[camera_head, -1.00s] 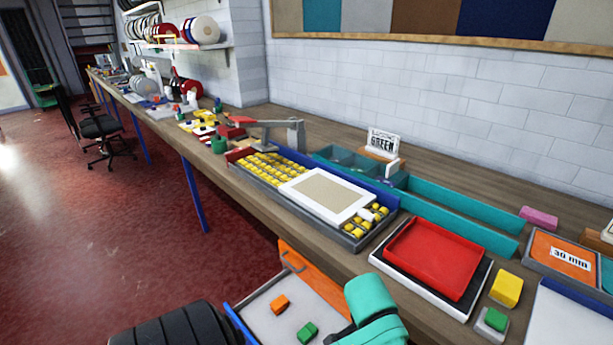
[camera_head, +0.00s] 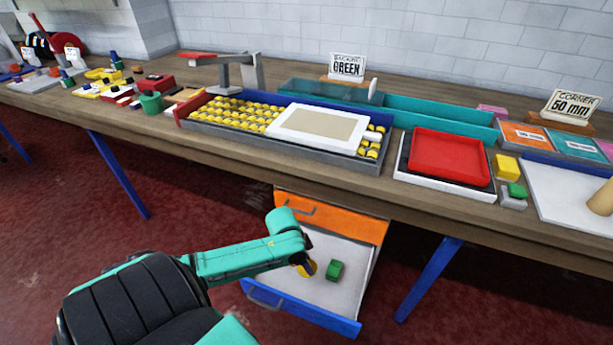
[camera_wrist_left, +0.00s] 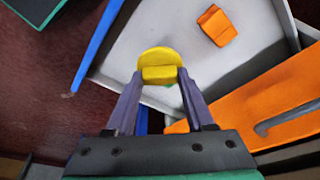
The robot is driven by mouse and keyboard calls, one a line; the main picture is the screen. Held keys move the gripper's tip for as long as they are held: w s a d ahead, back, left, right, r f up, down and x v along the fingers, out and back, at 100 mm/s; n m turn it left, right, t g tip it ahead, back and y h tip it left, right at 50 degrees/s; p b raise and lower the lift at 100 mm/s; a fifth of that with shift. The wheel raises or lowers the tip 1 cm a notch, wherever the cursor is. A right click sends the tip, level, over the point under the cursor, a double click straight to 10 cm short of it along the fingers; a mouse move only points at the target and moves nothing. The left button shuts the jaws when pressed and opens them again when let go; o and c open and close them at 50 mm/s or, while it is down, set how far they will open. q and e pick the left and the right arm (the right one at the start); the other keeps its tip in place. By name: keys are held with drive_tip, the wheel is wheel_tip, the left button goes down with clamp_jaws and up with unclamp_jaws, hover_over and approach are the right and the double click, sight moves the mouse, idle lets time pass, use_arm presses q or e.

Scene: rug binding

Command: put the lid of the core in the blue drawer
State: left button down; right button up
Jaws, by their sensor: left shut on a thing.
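My left gripper (camera_wrist_left: 160,88) is shut on a round yellow lid (camera_wrist_left: 160,62) with a raised bar across it. The drawer has a blue front and a pale tray. A green block (camera_head: 335,270) lies in it. In the wrist view an orange block (camera_wrist_left: 217,25) also lies on the tray. Whether the lid touches the tray cannot be told. My right gripper is out of view.
A shut orange drawer (camera_head: 340,222) is just above the blue one, under the bench edge. On the bench are a grey tray of yellow pieces (camera_head: 240,113), a red tray (camera_head: 450,158) and a tan cylinder (camera_head: 602,200) at the far right. The drawer has bare room around the blocks.

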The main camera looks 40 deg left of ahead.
use_arm(q)
wheel_tip(320, 180, down, 11)
drive_tip(key=shift+s+a+f+b, duration=0.1)
drive_tip(key=shift+s+b, duration=0.05)
drive_tip(key=shift+b, duration=0.95)
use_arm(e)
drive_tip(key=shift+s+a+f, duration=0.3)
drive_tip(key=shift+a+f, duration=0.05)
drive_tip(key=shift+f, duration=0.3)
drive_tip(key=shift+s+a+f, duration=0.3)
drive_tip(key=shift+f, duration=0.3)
use_arm(q)
drive_tip(key=shift+c, duration=1.4)
unclamp_jaws()
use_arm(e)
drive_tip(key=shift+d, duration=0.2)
use_arm(q)
drive_tip(key=shift+s+a+r, duration=0.1)
drive_tip(key=shift+r, duration=0.4)
drive_tip(key=p+v, duration=0.3)
drive_tip(key=v, duration=0.8)
drive_tip(key=shift+p, duration=0.35)
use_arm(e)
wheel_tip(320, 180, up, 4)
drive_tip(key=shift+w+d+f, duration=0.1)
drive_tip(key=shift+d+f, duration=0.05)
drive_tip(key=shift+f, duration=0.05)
